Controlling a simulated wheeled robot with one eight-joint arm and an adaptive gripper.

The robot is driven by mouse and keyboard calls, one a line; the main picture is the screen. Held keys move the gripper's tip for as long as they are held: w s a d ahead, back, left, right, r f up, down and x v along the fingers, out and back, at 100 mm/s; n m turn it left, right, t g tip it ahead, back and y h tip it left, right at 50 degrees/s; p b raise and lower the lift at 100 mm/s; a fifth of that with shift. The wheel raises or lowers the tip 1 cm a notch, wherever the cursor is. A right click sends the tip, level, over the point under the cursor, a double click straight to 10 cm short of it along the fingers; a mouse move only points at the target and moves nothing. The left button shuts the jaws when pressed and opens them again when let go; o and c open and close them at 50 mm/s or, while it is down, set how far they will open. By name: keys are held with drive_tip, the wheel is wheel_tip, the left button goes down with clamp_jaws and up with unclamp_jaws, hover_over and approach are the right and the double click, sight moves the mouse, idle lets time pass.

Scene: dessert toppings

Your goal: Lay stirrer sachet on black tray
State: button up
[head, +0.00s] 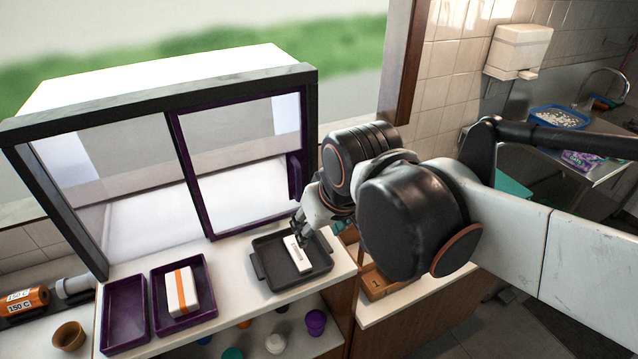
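The black tray (262,277) lies on the white counter in front of the purple-framed window. A slim white packet with small dark print (298,256), which looks like the stirrer sachet, is over the tray floor and appears to lie on it, tilted in the picture. My gripper (299,236) is at the packet's far end, pointing down over the tray's back part. The fingers are small and partly hidden by the wrist, so I cannot tell if they grip the packet or stand just off it.
Two purple trays (125,310) stand to the left; the right one holds a white block with an orange band (182,291). A brown cup (69,336) and orange canister (25,301) are farther left. A wooden box (378,285) is right of the counter. Colored cups sit on the shelf below.

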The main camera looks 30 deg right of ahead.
drive_tip(key=shift+s+t, duration=0.9)
drive_tip(key=shift+s, duration=0.65)
drive_tip(key=shift+f, duration=0.15)
